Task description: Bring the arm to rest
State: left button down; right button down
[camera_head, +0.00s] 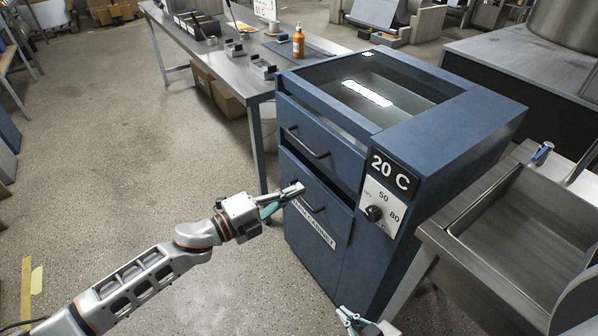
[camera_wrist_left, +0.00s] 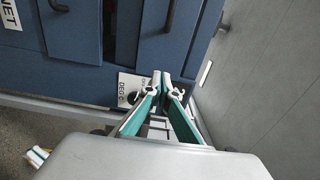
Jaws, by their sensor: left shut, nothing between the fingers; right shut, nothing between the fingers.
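My left gripper (camera_head: 290,196) is shut and empty. In the head view its fingertips overlap the front of the blue cabinet (camera_head: 455,120), near the lower handle (camera_head: 312,207); I cannot tell whether they touch it. In the left wrist view the teal fingers (camera_wrist_left: 160,82) meet at their tips, with the cabinet's dial plate (camera_wrist_left: 132,88) behind them. My right gripper (camera_head: 352,318) is shut at the bottom edge of the head view, partly cut off, in front of the cabinet's base. Its arm is mostly out of view.
The cabinet has a dial knob (camera_head: 374,213) and a sign (camera_head: 393,174) reading 20 C. A steel sink (camera_head: 520,232) stands close on the right. A steel table (camera_head: 215,62) with an orange bottle (camera_head: 298,42) stands behind. The floor (camera_head: 130,130) at left is open.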

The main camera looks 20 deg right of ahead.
pick_arm(q)
jog(key=s+a+f+n+t+y, duration=0.1)
jog(key=s+a+f+n+y, duration=0.3)
jog(key=s+a+f+n, duration=0.3)
jog(key=s+a+f+n+t+y, duration=0.2)
jog(key=s+a+f+n+y, duration=0.3)
jog(key=s+a+f+n, duration=0.3)
jog(key=s+a+f+n+t+y, duration=0.1)
jog(key=s+a+f+n+y, duration=0.4)
jog(key=s+a+f+n, duration=0.3)
jog(key=a+f+n, duration=0.1)
jog(key=a+n, duration=0.3)
jog(key=a, duration=0.5)
jog(key=shift+a+n, duration=0.4)
jog(key=shift+s+f, duration=0.1)
